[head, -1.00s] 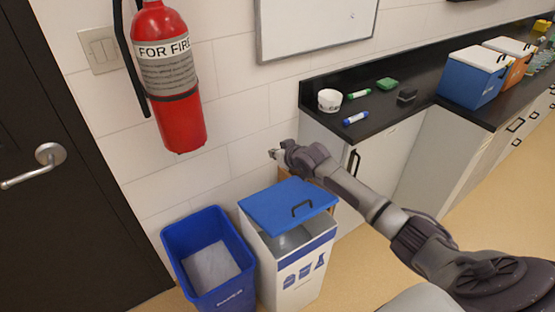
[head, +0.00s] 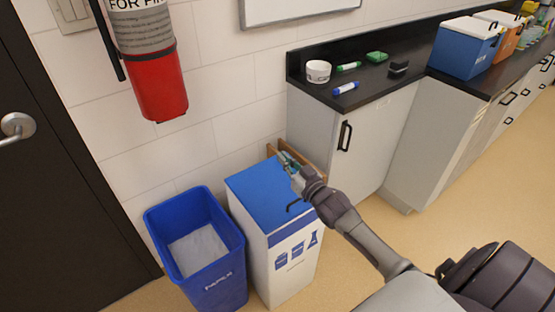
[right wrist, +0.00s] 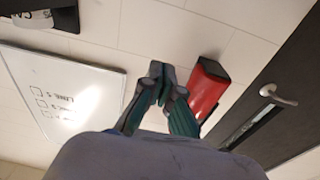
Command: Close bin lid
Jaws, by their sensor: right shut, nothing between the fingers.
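The white bin (head: 288,275) stands on the floor with its blue lid (head: 258,192) lying flat over its top. No gap shows along the lid's visible front edge. My left gripper is not in view.
An open blue recycling bin (head: 207,278) stands left of the white bin. A wooden item (head: 312,171) is behind it, by the wall. The cabinet (head: 335,140) and black counter (head: 370,95) are at the right. A fire extinguisher (head: 160,85) hangs above.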

